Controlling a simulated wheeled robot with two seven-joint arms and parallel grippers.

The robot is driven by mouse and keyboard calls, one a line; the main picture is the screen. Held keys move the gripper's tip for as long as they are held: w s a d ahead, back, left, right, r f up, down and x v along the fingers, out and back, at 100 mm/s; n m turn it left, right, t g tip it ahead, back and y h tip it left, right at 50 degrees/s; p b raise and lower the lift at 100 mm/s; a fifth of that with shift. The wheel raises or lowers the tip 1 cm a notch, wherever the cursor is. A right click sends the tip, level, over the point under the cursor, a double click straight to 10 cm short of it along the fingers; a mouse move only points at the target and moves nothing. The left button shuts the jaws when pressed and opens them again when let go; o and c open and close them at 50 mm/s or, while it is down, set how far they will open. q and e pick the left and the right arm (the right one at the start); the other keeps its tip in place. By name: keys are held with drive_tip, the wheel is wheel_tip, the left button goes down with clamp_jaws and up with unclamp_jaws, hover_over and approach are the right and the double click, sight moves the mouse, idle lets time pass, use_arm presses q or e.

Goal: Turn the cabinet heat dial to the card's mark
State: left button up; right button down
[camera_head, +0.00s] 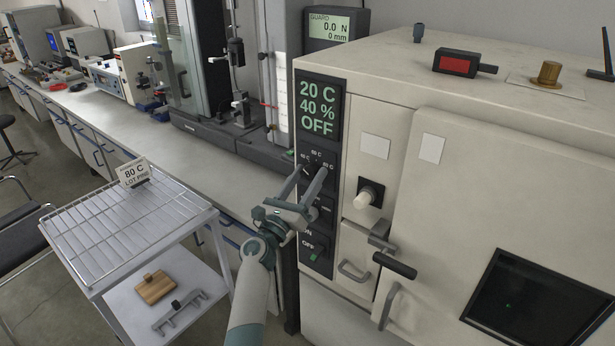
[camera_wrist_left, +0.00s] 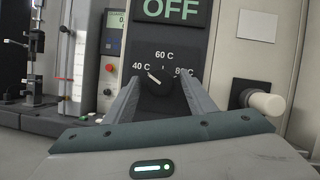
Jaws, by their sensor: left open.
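The cabinet (camera_head: 400,130) stands at the right, with a dark control panel whose display (camera_head: 319,108) reads 20 C, 40 % and OFF. The heat dial (camera_wrist_left: 157,84) is a dark knob with a white pointer towards the 40 C mark; 60 C and 80 C marks stand around it. The card (camera_head: 133,173) on the trolley reads 80 C. My left gripper (camera_head: 305,178) is open in front of the panel, its fingers on either side of the dial in the wrist view (camera_wrist_left: 160,92). Whether they touch it I cannot tell. My right gripper is not in view.
A white knob (camera_head: 368,194) juts from the cabinet right of the panel, with door handles (camera_head: 395,265) below. A wire-shelf trolley (camera_head: 110,235) stands at the left. A testing machine (camera_head: 235,80) stands on the bench behind.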

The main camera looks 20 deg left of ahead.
use_arm(q)
drive_tip(key=c, duration=1)
drive_tip(key=shift+c, duration=0.2)
